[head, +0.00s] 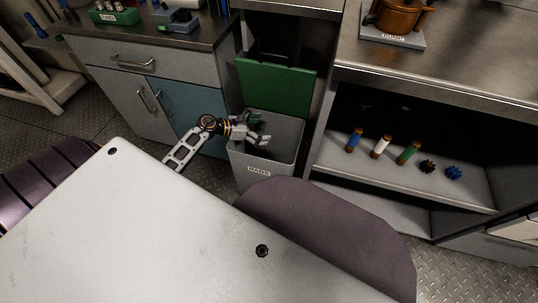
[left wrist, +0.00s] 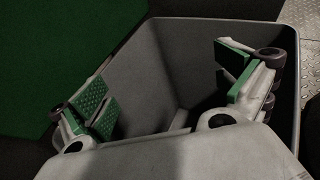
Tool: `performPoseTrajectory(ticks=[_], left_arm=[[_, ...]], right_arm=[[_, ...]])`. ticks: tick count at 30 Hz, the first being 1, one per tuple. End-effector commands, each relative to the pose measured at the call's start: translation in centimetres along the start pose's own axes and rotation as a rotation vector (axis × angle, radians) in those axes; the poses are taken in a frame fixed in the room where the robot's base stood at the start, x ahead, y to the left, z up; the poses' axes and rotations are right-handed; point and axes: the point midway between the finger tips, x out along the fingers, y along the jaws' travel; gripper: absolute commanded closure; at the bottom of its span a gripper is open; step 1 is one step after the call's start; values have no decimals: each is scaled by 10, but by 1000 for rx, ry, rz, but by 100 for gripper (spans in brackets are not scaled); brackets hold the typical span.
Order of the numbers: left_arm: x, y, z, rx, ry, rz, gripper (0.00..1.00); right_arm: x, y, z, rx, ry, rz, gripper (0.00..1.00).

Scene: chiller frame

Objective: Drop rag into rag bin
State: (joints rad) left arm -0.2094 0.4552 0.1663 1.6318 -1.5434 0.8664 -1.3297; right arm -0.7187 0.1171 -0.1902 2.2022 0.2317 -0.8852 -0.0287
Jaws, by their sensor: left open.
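The rag bin (head: 262,170) is a grey box labelled "RAGS", with its green lid (head: 275,88) standing open behind it. My left gripper (head: 264,136) is at the bin's open mouth. In the left wrist view, its green-padded fingers (left wrist: 165,92) are wide apart with nothing between them, over the bin's interior (left wrist: 165,65). I cannot make out a rag in either view; the bin's floor is mostly hidden and dark. My right gripper is not in view.
A grey-and-blue cabinet (head: 150,62) stands left of the bin. A shelf unit (head: 335,160) to the right holds several small cylinders and two dark knobby pieces. A metal counter (head: 480,60) is above it. Patterned metal floor (head: 95,105) shows at left.

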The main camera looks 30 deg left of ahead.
Motion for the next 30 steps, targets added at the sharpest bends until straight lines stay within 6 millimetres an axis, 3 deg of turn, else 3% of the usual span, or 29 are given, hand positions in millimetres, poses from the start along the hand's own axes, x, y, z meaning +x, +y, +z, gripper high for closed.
performPoseTrajectory(ticks=[11, 30], left_arm=[[-6, 0, -1, 0, 2, 0, 0], [-65, 0, -2, -1, 3, -1, 0]], right_arm=[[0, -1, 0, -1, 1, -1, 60], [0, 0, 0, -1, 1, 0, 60]])
